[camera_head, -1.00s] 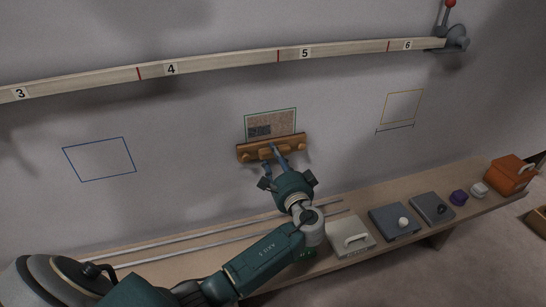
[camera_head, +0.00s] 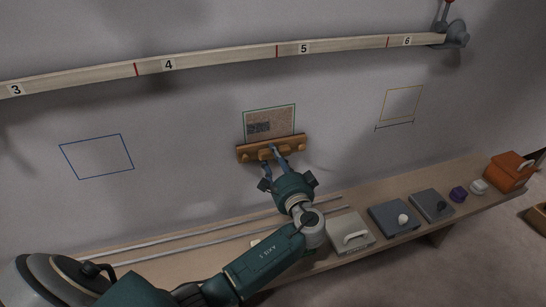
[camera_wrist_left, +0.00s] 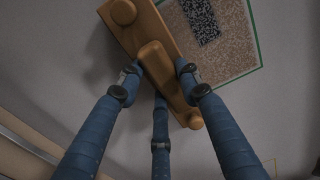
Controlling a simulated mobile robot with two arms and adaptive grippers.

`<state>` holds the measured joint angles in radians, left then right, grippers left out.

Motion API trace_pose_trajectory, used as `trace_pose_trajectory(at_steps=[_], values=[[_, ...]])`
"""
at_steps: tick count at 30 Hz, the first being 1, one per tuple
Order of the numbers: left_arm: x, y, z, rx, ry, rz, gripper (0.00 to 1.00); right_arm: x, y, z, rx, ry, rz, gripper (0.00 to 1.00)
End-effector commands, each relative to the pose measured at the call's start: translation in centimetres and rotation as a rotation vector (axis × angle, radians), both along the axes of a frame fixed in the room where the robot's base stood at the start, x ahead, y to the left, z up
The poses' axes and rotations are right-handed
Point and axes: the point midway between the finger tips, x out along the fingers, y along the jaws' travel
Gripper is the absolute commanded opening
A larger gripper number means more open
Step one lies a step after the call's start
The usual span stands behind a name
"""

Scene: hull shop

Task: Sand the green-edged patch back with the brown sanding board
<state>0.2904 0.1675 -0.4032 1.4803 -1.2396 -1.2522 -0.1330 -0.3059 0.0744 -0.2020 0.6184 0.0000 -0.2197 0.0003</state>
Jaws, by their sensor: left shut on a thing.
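The green-edged patch (camera_head: 283,122) is a brown, grainy rectangle on the grey wall, with a dark speckled area at its lower left. It also shows in the left wrist view (camera_wrist_left: 230,52). The brown sanding board (camera_head: 244,154) lies along the lower edge of the patch, covering its bottom. My left gripper (camera_head: 270,158) is shut on the board's middle grip. In the left wrist view its blue fingers (camera_wrist_left: 163,78) are around that grip, and the board (camera_wrist_left: 130,35) appears tilted. I cannot tell whether the board's face touches the wall. My right gripper is not in view.
A wooden batten (camera_head: 220,60) with numbered sections runs above the patch. A blue outline (camera_head: 97,157) and a yellow outline (camera_head: 403,103) flank it. Below, a bench (camera_head: 372,191) holds a light box (camera_head: 350,233), grey blocks (camera_head: 394,217) and an orange box (camera_head: 510,170).

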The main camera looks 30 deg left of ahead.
Motion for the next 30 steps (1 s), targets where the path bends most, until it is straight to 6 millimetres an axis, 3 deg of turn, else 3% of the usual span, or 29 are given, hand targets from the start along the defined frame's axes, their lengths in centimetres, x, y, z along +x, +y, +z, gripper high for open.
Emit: trace_pose_trajectory(at_steps=[14,25,30], values=[[-0.5,-0.7,0.1,0.002,-0.001,-0.001,0.11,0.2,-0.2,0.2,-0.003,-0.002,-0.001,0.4],[-3.1,-3.8,0.3,-0.001,-0.001,-0.003,0.11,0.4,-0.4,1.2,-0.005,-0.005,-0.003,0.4],[-3.5,-4.2,0.3,0.001,-0.002,-0.001,0.11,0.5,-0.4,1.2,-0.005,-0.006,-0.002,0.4]])
